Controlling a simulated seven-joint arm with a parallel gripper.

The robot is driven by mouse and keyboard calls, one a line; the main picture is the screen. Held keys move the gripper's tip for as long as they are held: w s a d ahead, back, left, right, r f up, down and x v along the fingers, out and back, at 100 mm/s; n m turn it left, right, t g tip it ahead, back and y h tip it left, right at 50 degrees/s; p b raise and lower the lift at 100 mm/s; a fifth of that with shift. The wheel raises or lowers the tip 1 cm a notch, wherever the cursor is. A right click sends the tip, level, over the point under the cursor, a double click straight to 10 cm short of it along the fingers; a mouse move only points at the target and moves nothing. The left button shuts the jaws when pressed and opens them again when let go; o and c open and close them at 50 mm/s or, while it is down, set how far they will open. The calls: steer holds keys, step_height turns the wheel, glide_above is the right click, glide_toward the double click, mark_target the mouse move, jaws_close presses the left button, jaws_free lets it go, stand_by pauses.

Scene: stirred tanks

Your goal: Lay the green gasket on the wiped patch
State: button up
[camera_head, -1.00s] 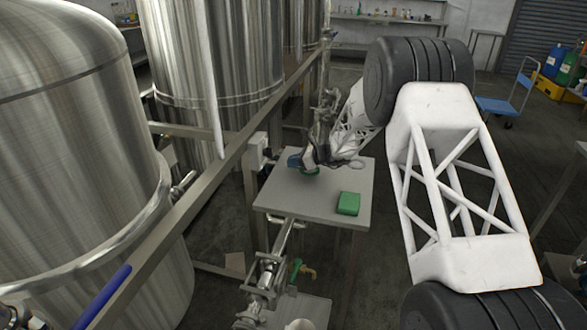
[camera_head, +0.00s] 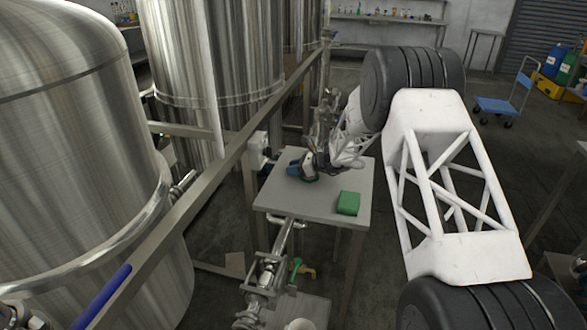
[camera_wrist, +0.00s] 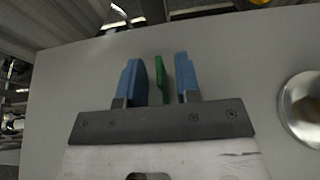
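The green gasket shows as a thin green strip (camera_wrist: 159,78) between my gripper's blue fingers in the wrist view. In the head view a bit of green (camera_head: 312,180) shows beside the fingers, mostly hidden by my gripper. My gripper (camera_wrist: 160,80) is open, with a gap on each side of the gasket. In the head view my gripper (camera_head: 301,170) is low over the far left part of the grey table (camera_head: 295,203). I cannot make out the wiped patch on the table top.
A green block (camera_head: 348,203) lies at the table's front right. A shiny round metal dish (camera_wrist: 303,108) stands at the right in the wrist view. Pipes and valves (camera_head: 268,275) run along the table's left and front. The table's front middle is clear.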

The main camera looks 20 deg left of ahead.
steer(key=shift+r, duration=0.1)
steer(key=shift+d+r, duration=0.1)
steer(key=shift+d, duration=0.05)
steer(key=v, duration=1.1)
steer(key=shift+d+r, duration=0.2)
steer(key=shift+d, duration=0.1)
stand_by(0.7)
